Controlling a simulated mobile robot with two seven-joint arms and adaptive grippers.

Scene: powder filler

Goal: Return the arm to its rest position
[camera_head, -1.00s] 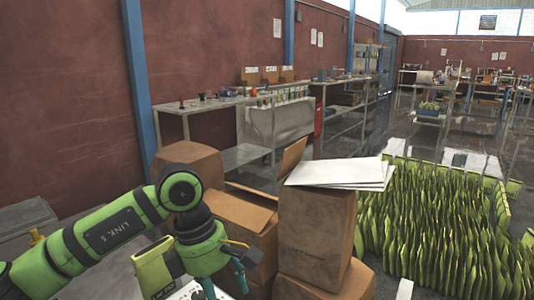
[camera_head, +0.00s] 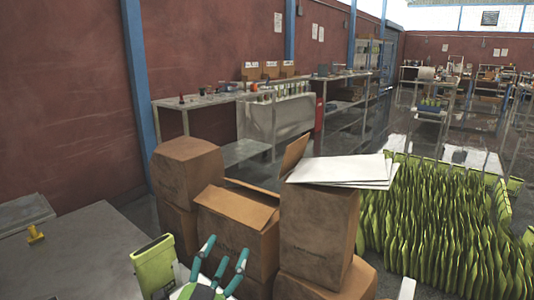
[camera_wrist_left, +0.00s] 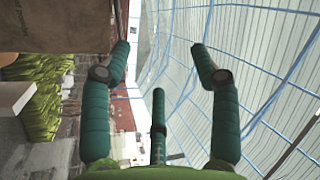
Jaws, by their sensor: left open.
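My left gripper (camera_head: 226,252) is at the bottom centre of the head view, its teal fingers spread and pointing up. It is open and empty; its three fingers also show apart in the left wrist view (camera_wrist_left: 160,72), with the roof behind them. Most of my left arm is out of the head view. My right gripper is not in view.
Cardboard boxes (camera_head: 238,220) stand just beyond the gripper, with white sheets (camera_head: 340,170) on one. A grey table (camera_head: 75,255) at left has a small yellow item (camera_head: 36,234). Many green pouches (camera_head: 440,225) stand at right. Shelving lines the red wall.

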